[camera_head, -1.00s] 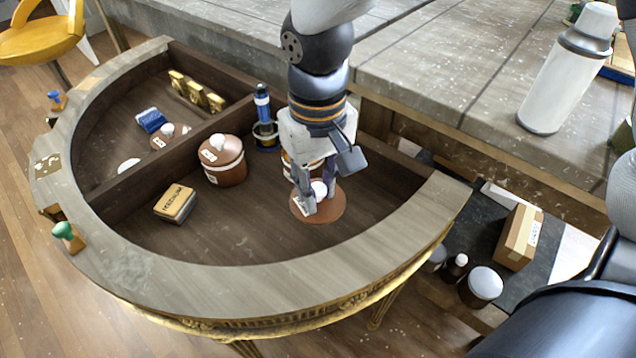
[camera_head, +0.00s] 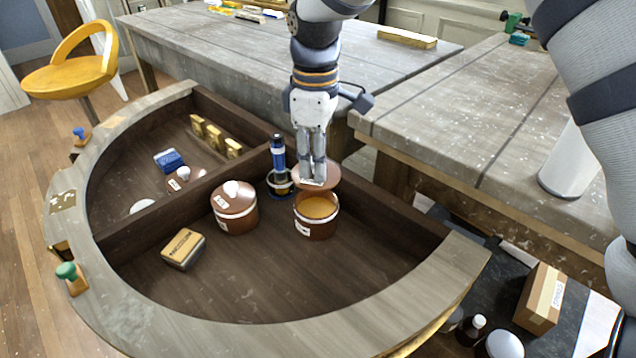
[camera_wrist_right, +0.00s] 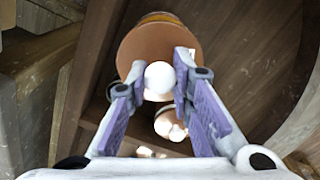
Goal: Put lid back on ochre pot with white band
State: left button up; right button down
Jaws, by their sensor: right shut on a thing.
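My right gripper (camera_head: 312,180) is shut on the white knob (camera_wrist_right: 159,77) of a brown lid (camera_head: 328,174). The lid also shows as a brown disc in the right wrist view (camera_wrist_right: 135,45). The gripper holds the lid up, above and slightly behind the rim of an open brown pot in the head view. That pot (camera_head: 318,229) has a white band and label, with ochre contents showing. It stands upright in the front compartment of the half-round console. The lid and pot look apart. My left gripper is not in view.
A lidded brown pot (camera_head: 236,217) stands left of the open pot, and a blue bottle (camera_head: 278,152) behind it. A labelled block (camera_head: 184,249) lies further left. A divider and the console's raised rim (camera_head: 230,332) bound the compartment. Its front floor is clear.

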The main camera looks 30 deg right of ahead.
notch_tip(320, 180, down, 4)
jog(key=shift+f+b, duration=0.15)
jog(key=shift+b, duration=0.4)
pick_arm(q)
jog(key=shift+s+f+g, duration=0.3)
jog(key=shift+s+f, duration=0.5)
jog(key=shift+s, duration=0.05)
pick_arm(e)
jog(key=shift+f, duration=1)
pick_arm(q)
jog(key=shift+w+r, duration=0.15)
pick_arm(e)
jog(key=shift+r, duration=0.1)
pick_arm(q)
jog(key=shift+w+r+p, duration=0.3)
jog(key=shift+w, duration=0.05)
pick_arm(e)
jog(key=shift+f, duration=0.2)
jog(key=c, duration=1.3)
grip_release()
jog(key=shift+c, duration=0.2)
jog(key=shift+o, duration=0.6)
jog(key=o, duration=0.4)
jog(key=shift+c, duration=0.2)
